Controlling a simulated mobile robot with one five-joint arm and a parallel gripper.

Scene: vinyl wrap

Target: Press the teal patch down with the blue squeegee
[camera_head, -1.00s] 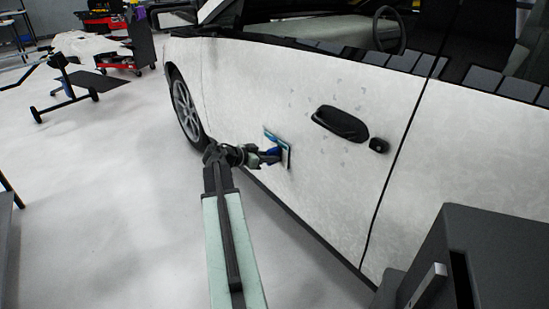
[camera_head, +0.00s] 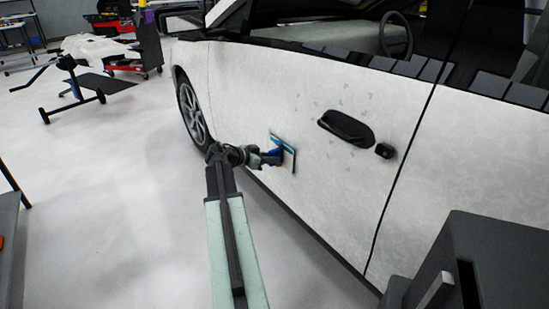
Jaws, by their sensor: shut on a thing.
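The white car door (camera_head: 340,215) fills the middle and right. The teal patch (camera_head: 289,147) shows as a small teal-edged piece low on the door, left of and below the black door handle. My gripper (camera_head: 264,157) is shut on the blue squeegee (camera_head: 275,154), small in the picture. The squeegee is in front of the patch and hides part of it. Its head is at or very close to the door; I cannot tell whether it touches the patch.
The black door handle (camera_head: 346,127) sticks out from the door. A front wheel (camera_head: 192,113) is at left. A dark grey box (camera_head: 490,260) stands at lower right. A black stand (camera_head: 72,88) is on the floor at left. Open floor lies left of my arm.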

